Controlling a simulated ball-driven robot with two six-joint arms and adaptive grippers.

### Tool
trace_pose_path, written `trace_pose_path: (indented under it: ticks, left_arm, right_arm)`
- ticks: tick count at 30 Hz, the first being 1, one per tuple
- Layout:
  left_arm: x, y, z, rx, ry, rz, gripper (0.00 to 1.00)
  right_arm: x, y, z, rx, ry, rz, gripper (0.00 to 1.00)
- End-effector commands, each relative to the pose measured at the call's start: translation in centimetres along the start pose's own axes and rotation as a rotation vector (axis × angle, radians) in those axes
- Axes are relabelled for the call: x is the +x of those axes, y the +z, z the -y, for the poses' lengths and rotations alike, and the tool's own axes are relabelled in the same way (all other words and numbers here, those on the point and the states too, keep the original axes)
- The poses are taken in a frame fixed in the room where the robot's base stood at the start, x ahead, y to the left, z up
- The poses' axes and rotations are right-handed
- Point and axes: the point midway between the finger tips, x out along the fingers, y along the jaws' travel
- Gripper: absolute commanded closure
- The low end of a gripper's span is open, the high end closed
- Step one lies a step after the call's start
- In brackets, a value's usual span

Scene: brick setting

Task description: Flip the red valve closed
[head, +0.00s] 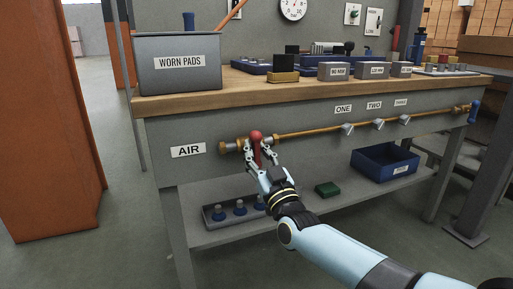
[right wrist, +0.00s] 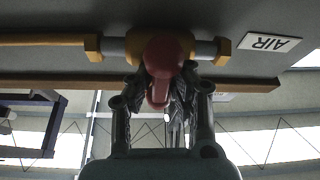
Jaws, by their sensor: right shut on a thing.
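The red valve handle (head: 256,138) is on the brass pipe (head: 310,130) along the front of the workbench, just right of the AIR label (head: 188,149). The handle hangs down, crosswise to the pipe, with a rounded red end. My right gripper (head: 263,158) is at the handle from below, shut on it. In the right wrist view the red handle (right wrist: 162,72) sits between the two fingers of my right gripper (right wrist: 162,95), in front of the brass valve body (right wrist: 133,46). The fingers partly cover the handle's lower part. My left gripper is not in view.
Small grey valves (head: 347,128) sit along the pipe under labels ONE, TWO and THREE. A blue handle (head: 474,110) is at the pipe's right end. A worn pads bin (head: 180,80) stands above.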

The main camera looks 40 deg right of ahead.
Motion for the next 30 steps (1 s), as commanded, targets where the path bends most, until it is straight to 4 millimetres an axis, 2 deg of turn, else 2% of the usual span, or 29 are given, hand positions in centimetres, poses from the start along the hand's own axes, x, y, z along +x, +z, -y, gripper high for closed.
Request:
trace_pose_path:
  ticks: [10, 24, 25, 30]
  left_arm:
    - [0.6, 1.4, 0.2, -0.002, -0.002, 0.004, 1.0]
    - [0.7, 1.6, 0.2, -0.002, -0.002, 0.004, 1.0]
    - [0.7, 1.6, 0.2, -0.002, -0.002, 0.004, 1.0]
    - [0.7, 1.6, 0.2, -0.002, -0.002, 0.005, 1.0]
  right_arm:
    - [-0.1, 0.1, 0.1, 0.105, 0.043, 0.003, 1.0]
    - [0.0, 0.0, 0.0, 0.117, 0.049, -0.001, 1.0]
    - [0.0, 0.0, 0.0, 0.117, 0.049, -0.001, 0.81]
    - [0.0, 0.0, 0.0, 0.116, 0.048, -0.001, 0.62]
